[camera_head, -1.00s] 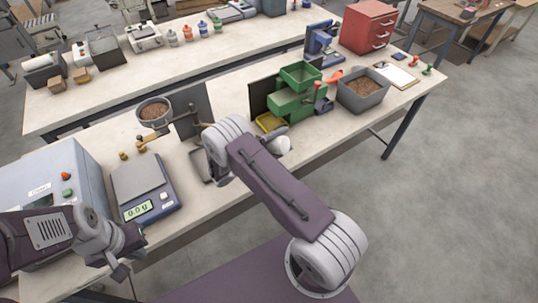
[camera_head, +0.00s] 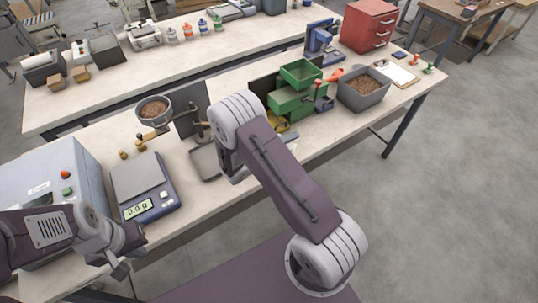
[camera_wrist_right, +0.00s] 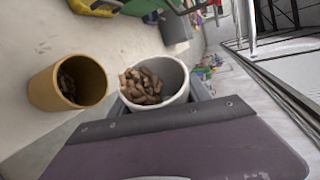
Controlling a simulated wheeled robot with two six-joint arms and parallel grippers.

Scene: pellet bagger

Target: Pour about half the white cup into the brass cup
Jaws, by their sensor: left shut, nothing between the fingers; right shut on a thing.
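In the head view my right arm hides both cups and the right gripper's fingertips. My left gripper (camera_head: 121,271) is shut and empty at the front left, near the bench's front edge.
A scale (camera_head: 140,178) reading 0.0 g stands on the left of the bench. A pellet-filled bowl (camera_head: 154,109) is behind it, a grey tray (camera_head: 203,160) right of it. A green machine (camera_head: 290,101) and a grey pellet bin (camera_head: 362,101) stand further right.

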